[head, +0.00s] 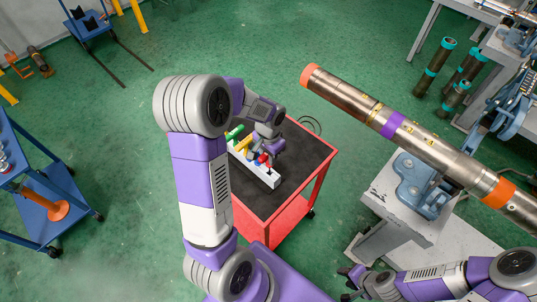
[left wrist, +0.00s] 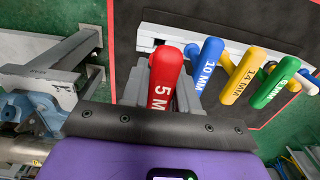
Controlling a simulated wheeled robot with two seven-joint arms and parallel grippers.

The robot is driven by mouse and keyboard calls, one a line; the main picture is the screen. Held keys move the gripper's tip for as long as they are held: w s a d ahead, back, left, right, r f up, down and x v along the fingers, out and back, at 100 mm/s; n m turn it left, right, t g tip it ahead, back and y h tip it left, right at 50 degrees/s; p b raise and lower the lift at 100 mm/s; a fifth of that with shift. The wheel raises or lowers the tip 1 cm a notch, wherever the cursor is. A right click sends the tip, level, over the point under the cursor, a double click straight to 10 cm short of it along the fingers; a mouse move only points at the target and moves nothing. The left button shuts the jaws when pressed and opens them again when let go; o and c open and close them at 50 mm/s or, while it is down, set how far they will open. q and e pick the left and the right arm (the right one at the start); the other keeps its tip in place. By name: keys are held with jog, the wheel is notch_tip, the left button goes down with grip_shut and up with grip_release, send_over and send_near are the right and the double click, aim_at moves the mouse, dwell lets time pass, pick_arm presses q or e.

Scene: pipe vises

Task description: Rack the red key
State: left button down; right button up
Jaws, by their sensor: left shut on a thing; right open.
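The red key (left wrist: 166,82), marked 5 MM, is held by its handle between the fingers of my left gripper (left wrist: 163,62). In the head view the red key (head: 262,158) shows just over the near right end of the white rack (head: 271,181), with my left gripper (head: 268,153) around it. Its shaft is hidden, so I cannot tell whether it sits in the rack. The rack also shows in the left wrist view (left wrist: 180,36). My right gripper (head: 348,283) is open and empty at the bottom of the head view, away from the rack.
A blue key (left wrist: 207,66), a yellow key (left wrist: 245,76) and a green key (left wrist: 276,84) stand in a row along the rack. The red cart (head: 310,180) with a black top carries the rack. A large pipe (head: 400,130) in a vise (head: 423,185) stands at right.

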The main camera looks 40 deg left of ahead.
pick_arm(q)
jog(key=shift+f+b, duration=2.45)
jog(key=shift+f, duration=0.65)
dwell(1.8)
jog(key=c, duration=0.8)
grip_release()
notch_tip(320, 180, up, 8)
jog(key=shift+f+p, duration=0.15)
jog(key=shift+p, duration=0.5)
jog(key=shift+s+f, duration=0.1)
